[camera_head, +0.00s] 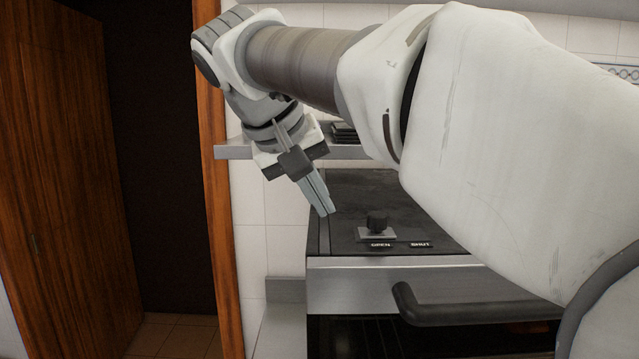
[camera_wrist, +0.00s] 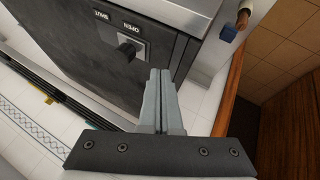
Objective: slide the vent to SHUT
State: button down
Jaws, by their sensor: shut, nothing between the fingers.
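The vent slider is a black knob (camera_head: 377,222) on a small grey plate (camera_head: 364,235), on the dark top of the grill (camera_head: 362,187). The knob stands above the OPEN label (camera_head: 380,245), left of the SHUT label (camera_head: 420,245). In the wrist view the knob (camera_wrist: 127,52) is nearest the OPEN label (camera_wrist: 131,31), with the SHUT label (camera_wrist: 101,15) farther left. My gripper (camera_head: 327,212) is shut and empty, pointing down over the left side of the grill top. It is left of the knob and apart from it. The fingers also show in the wrist view (camera_wrist: 161,75).
An oven-like front with a dark bar handle (camera_head: 470,312) is below the top. A metal shelf (camera_head: 235,151) with dark items (camera_head: 343,132) is on the tiled wall behind. A wooden post (camera_head: 216,200) stands at the left. The top around the knob looks clear.

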aim_at(392, 237)
jog(key=x, duration=0.3)
jog(key=shift+w+d+f, duration=0.15)
jog(key=shift+f, duration=0.2)
jog(key=d, duration=0.2)
jog(key=shift+w+d+r, duration=0.25)
jog(key=shift+w, duration=0.05)
jog(key=shift+w+d, duration=0.2)
jog(key=shift+d, duration=0.35)
jog(key=d, duration=0.5)
jog(key=shift+d, duration=0.4)
